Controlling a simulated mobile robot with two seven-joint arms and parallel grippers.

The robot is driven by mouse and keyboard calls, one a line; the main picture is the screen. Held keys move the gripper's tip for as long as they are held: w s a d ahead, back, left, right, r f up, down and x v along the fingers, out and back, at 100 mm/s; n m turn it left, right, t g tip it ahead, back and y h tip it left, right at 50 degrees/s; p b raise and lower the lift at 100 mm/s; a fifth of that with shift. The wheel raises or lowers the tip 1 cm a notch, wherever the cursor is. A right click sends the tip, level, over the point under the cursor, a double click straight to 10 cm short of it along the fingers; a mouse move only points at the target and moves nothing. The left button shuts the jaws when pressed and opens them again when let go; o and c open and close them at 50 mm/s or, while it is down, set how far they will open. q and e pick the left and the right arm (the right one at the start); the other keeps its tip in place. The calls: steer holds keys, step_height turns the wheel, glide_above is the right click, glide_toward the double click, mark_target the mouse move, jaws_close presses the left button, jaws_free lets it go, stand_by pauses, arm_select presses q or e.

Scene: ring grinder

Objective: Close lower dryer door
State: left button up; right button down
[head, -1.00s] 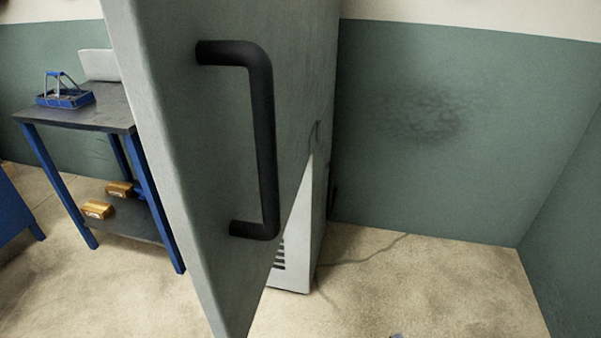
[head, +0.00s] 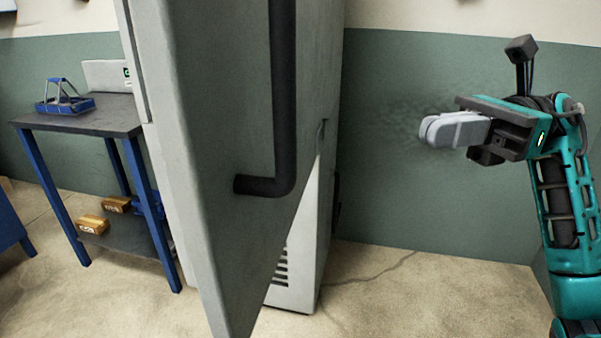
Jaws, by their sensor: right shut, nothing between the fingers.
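A light grey dryer door (head: 222,250) stands swung open in the middle of the head view, seen nearly edge-on. Its black bar handle (head: 284,110) is on the face turned toward me, and the handle's top is cut off by the frame. The grey dryer body (head: 308,235) with a slotted vent shows behind the door; most of it is hidden. My right gripper (head: 428,131) is raised to the right of the door, apart from it, with its fingers together and empty, pointing left. My left gripper is not in view.
A blue-legged workbench (head: 105,121) stands at the left with a blue wire-handled tray (head: 66,103) on top. Yellow-brown boxes (head: 92,224) sit on its lower shelf. A green wall (head: 400,200) is behind. The floor (head: 400,290) at the lower right is clear.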

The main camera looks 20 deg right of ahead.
steer(key=p, duration=0.2)
glide_toward(295, 161)
steer(key=a, duration=0.5)
steer(key=shift+w+a, duration=0.2)
steer(key=shift+a, duration=0.6)
steer(key=shift+w+a, duration=0.1)
